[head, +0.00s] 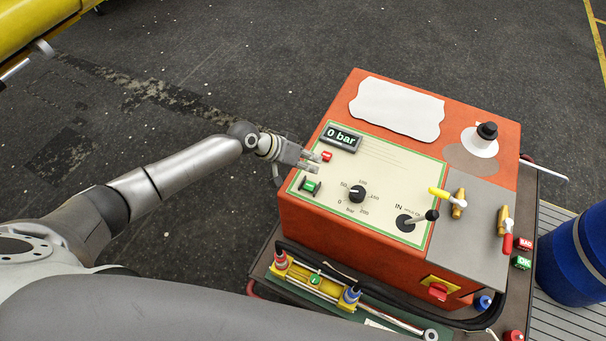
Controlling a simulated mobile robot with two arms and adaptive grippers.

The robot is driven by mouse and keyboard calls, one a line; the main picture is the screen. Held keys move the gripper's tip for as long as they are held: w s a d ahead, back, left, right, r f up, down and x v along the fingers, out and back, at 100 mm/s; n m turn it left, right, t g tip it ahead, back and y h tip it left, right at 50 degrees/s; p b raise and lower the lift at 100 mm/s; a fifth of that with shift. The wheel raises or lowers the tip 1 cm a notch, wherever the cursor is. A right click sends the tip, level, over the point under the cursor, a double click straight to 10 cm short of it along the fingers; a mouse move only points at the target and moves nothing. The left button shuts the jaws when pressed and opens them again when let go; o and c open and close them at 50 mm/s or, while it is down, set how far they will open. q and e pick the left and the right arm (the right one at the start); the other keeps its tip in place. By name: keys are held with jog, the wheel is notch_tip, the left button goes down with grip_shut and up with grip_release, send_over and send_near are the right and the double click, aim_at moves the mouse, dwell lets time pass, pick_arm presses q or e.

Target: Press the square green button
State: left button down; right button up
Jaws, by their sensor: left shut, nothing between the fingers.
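The square green button (310,186) sits at the left edge of the cream control panel (385,160) on top of an orange box. A small red button (327,156) is just above it, under a display reading "0 bar" (343,138). My left gripper (316,163) is shut and empty, at the panel's left edge. Its fingertips are close to the red button and a little above the green button in the picture. I cannot tell whether they touch the panel. The green button is in plain sight. My right gripper is not in view.
The panel also carries a black dial (357,193) and a lever (418,219). Brass valves (459,204) stand on the right. Red "BAD" (525,243) and green "OK" (522,262) blocks are beside the box. A blue barrel (575,255) stands at right. Dark floor behind is open.

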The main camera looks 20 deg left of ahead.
aim_at(309, 183)
pick_arm(q)
jog(key=shift+w+a+r, duration=0.4)
jog(key=shift+w+r, duration=0.05)
jog(key=shift+r, duration=0.2)
jog(key=shift+f, duration=0.1)
notch_tip(309, 183, down, 9)
jog(key=b, duration=0.7)
jog(key=shift+r, duration=0.2)
dwell(0.8)
jog(key=shift+f+b, duration=0.45)
jog(key=shift+b, duration=0.15)
